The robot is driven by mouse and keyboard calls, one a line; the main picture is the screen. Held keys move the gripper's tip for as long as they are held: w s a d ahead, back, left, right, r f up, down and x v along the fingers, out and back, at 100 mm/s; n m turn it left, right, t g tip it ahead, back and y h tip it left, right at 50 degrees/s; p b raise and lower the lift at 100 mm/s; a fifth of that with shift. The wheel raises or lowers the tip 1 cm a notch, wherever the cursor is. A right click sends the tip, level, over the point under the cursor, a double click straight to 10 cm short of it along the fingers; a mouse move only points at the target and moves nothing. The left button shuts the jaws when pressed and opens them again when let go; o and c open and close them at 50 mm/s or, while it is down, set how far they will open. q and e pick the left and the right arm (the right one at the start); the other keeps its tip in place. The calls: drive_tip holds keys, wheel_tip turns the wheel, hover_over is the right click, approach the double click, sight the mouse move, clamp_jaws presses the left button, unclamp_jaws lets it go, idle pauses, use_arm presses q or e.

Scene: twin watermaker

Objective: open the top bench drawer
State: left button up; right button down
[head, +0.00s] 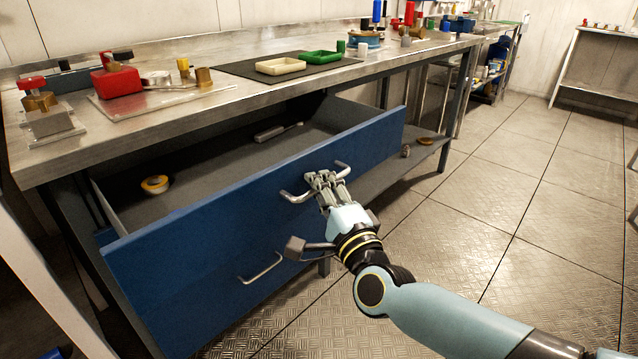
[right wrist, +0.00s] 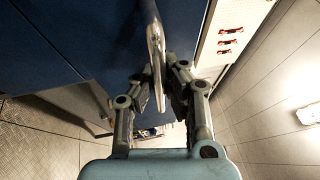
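The top bench drawer (head: 215,215) has a blue front and is pulled well out from under the steel bench, so its grey inside shows. Its metal bar handle (head: 292,197) is on the front; it also shows in the right wrist view (right wrist: 155,40). My right gripper (head: 324,180) is at this handle, with one finger on each side of the bar, closed on it. In the right wrist view the fingertips (right wrist: 160,82) press close around the bar. The exact contact is partly hidden by the fingers. My left gripper is not in view.
A yellow tape roll (head: 155,184) and a grey tool (head: 277,132) lie in the drawer. The bench top (head: 215,100) holds trays and fittings. The tiled floor (head: 490,220) to the right is clear.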

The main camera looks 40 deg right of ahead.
drive_tip(key=c, duration=1.4)
unclamp_jaws()
drive_tip(key=shift+f, duration=0.1)
drive_tip(key=v, duration=1.2)
